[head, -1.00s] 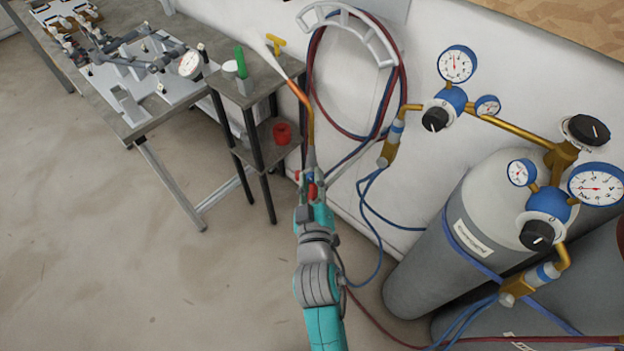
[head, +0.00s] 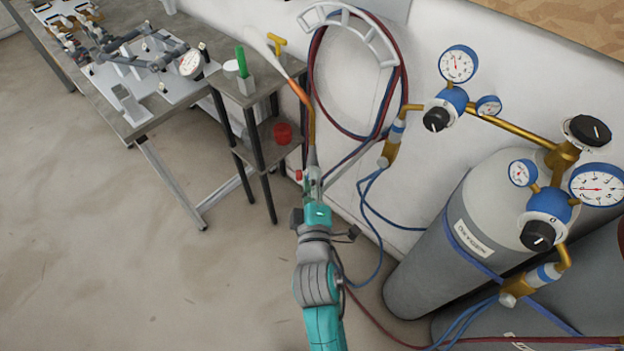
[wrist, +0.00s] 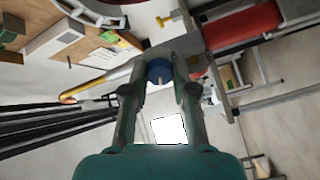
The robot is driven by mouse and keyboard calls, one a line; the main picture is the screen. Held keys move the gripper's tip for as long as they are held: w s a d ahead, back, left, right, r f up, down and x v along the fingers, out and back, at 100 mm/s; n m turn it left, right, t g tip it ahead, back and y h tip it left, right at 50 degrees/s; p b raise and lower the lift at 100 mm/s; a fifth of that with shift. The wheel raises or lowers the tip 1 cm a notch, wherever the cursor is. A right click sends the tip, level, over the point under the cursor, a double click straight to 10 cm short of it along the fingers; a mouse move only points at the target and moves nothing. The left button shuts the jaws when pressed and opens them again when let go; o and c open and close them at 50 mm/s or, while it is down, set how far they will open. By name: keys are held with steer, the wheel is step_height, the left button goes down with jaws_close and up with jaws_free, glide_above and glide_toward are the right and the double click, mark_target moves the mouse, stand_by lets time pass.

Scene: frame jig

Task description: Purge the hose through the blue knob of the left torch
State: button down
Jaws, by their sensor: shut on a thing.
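The torch shows in the head view as a copper tube (head: 309,112) rising from a grey body, with a pale plume at its upper end. A red knob (head: 298,175) sits on the left of its body. My gripper (head: 313,185) is at the lower end of the torch; the arm hides the blue knob there. In the wrist view the blue knob (wrist: 160,73) lies between the two fingertips of my gripper (wrist: 160,82), which are closed on its sides. The torch's tube (wrist: 97,85) runs left from the body, with an orange tip.
A hose hanger (head: 345,18) with red and blue hoses is on the wall behind. Grey gas cylinders (head: 420,275) with gauges stand at right. A small shelf stand (head: 247,95) and a workbench (head: 140,128) are at left. The floor at left is clear.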

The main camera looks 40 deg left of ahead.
stand_by(0.4)
steer(key=c, duration=0.9)
jaws_free()
steer(key=shift+c, duration=0.2)
steer(key=v, duration=1.2)
